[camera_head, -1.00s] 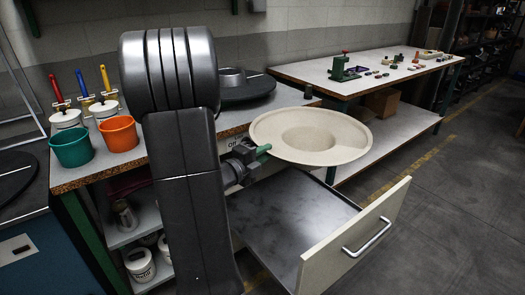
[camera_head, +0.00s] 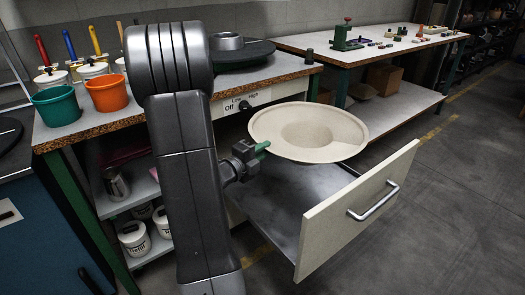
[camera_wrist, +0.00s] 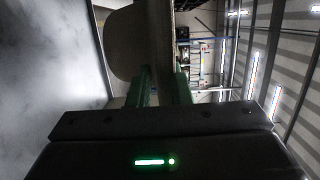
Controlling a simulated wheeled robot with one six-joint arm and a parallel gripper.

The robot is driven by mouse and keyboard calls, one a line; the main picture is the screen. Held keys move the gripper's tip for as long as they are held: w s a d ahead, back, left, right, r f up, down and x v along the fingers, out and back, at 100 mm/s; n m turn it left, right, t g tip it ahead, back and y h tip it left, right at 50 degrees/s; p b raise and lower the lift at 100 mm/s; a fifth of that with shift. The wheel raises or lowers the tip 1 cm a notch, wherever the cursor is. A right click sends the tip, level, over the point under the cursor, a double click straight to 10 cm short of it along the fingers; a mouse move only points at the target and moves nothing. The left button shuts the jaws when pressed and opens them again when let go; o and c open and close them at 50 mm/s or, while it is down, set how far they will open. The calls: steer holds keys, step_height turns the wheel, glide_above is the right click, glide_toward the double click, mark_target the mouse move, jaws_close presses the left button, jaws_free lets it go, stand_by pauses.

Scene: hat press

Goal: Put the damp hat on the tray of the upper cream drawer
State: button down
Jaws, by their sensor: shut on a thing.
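The damp hat (camera_head: 262,134) is cream, with a wide round brim and a hollow in its middle facing up. My gripper (camera_head: 262,149) is shut on the left edge of its brim with green fingers. The hat hangs nearly level above the open upper cream drawer (camera_head: 345,222). The drawer's grey metal tray (camera_head: 283,190) shows below the hat, apart from it as far as I can tell; the hat covers its back part. In the wrist view the green fingers (camera_wrist: 160,90) pinch the brim, seen nearly edge-on, and part of the pale hat (camera_wrist: 124,45) shows.
The bench at left carries a teal bucket (camera_head: 54,105), an orange bucket (camera_head: 106,93) and a dark round plate (camera_head: 235,58). A control panel (camera_head: 242,103) is on its front edge. The drawer front with its handle (camera_head: 374,203) sticks out into the aisle. Floor to the right is clear.

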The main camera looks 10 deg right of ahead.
step_height(320, 180, down, 14)
steer(key=b, duration=1.2)
steer(key=shift+f, duration=0.9)
steer(key=c, duration=1.3)
jaws_free()
steer(key=shift+o, duration=0.2)
steer(key=shift+a, duration=0.1)
steer(key=p+v, duration=0.2)
steer(key=v, duration=1.1)
steer(key=shift+s+a+p, duration=0.25)
steer(key=shift+p, duration=0.1)
steer(key=shift+w+d, duration=0.1)
